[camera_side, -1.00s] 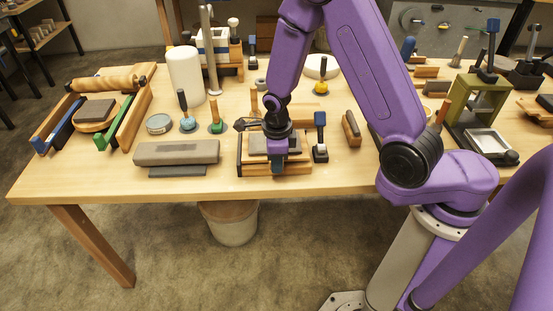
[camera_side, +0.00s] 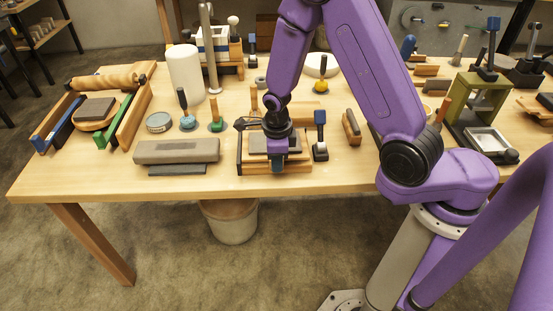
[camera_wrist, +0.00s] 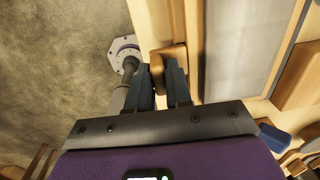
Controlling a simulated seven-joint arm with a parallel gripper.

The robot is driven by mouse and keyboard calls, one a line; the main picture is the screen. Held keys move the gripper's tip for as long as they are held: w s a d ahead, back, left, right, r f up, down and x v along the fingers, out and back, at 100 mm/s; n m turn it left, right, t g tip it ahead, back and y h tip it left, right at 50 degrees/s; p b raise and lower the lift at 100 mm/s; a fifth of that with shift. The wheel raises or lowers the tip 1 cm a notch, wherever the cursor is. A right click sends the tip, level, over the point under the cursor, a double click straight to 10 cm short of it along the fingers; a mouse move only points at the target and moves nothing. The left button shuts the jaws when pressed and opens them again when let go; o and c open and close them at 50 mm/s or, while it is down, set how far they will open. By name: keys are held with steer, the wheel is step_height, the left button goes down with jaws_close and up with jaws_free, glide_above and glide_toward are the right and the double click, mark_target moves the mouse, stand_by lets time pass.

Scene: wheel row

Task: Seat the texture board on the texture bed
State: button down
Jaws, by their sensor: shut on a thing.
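The texture board (camera_side: 259,144) is a flat grey panel on a pale wooden piece, lying level at the table's front edge. In the wrist view its grey face (camera_wrist: 238,45) is right of my fingers. My gripper (camera_side: 278,165) points down at the board's front right part. In the wrist view my dark blue fingers (camera_wrist: 162,85) are shut on a small brown wooden block (camera_wrist: 168,59), seemingly the board's grip. The texture bed (camera_side: 245,170) is the wooden frame around and under the board. I cannot tell whether the board touches the bed's floor; my gripper hides part of it.
A grey stone block (camera_side: 178,151) lies left of the bed. A blue-topped tool (camera_side: 320,135) stands close on the right, with a wooden block (camera_side: 351,128) beyond it. Small handled tools (camera_side: 216,118) stand behind left. The table's front edge is very close to the bed.

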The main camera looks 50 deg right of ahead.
steer(key=shift+f, duration=0.4)
stand_by(0.8)
steer(key=c, duration=1.2)
jaws_free()
steer(key=shift+s+a+r, duration=0.1)
steer(key=shift+r, duration=1.65)
steer(key=o, duration=0.6)
steer(key=shift+c, duration=0.2)
steer(key=o, duration=0.6)
